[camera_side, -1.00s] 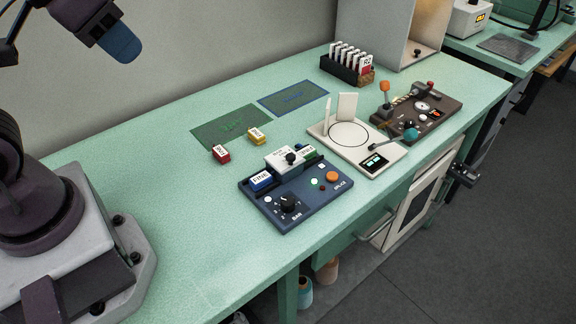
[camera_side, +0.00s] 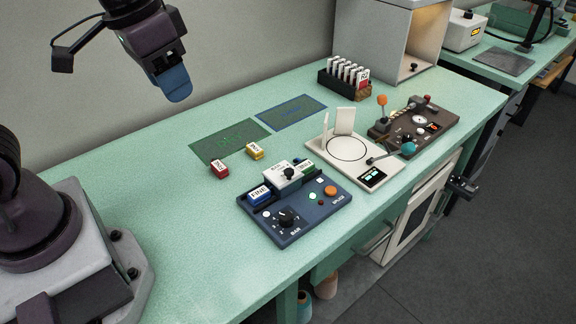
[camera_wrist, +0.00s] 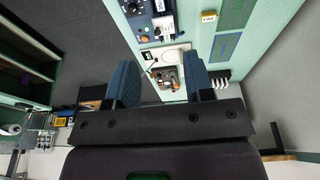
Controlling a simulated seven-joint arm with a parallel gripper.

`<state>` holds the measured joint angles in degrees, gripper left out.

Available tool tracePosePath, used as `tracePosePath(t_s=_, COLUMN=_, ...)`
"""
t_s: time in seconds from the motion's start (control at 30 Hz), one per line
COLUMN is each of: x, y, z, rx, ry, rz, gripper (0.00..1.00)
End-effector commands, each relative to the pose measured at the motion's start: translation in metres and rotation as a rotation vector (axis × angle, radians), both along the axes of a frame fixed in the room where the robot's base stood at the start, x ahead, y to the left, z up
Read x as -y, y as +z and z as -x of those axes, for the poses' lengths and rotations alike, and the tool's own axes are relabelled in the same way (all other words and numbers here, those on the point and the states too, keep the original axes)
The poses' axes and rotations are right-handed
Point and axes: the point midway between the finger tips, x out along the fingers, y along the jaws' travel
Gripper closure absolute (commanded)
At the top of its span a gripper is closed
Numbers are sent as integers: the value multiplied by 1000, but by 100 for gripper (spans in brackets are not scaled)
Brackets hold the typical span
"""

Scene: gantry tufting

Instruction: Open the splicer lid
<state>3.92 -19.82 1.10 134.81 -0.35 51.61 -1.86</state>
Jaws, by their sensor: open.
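The splicer (camera_side: 306,214) is a dark blue box with a dial, an orange button and small coloured buttons, on the green bench. Its pale lid (camera_side: 282,180) carries a black knob (camera_side: 288,174) and lies across the rear part, looking shut. A blue block marked FINE sits to its left. In the wrist view the splicer (camera_wrist: 143,27) is at the top, partly cut off. My gripper (camera_side: 176,92) is high above the bench, left of and well apart from the splicer. Its blue fingers are spread with nothing between them in the wrist view (camera_wrist: 160,82).
A red block (camera_side: 219,169) and a yellow block (camera_side: 254,151) lie behind the splicer, near two marked mats. A cream scale (camera_side: 362,160), a brown lever panel (camera_side: 415,122) and a card rack (camera_side: 345,78) stand to the right. The bench left of the splicer is clear.

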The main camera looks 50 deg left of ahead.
Motion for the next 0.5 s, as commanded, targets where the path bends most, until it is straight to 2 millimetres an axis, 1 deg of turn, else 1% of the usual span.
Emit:
tracePosePath(t_s=0.03, x=3, y=-9, z=-16, rx=-48, ry=19, rz=5, gripper=52)
tracePosePath(t_s=0.17, x=12, y=-31, z=-53, rx=-138, ry=103, rz=16, gripper=52)
tracePosePath(t_s=0.3, x=21, y=-64, z=-94, rx=-220, ry=232, rz=19, gripper=52)
tracePosePath(t_s=0.5, x=33, y=-113, z=-144, rx=-281, ry=458, rz=15, gripper=52)
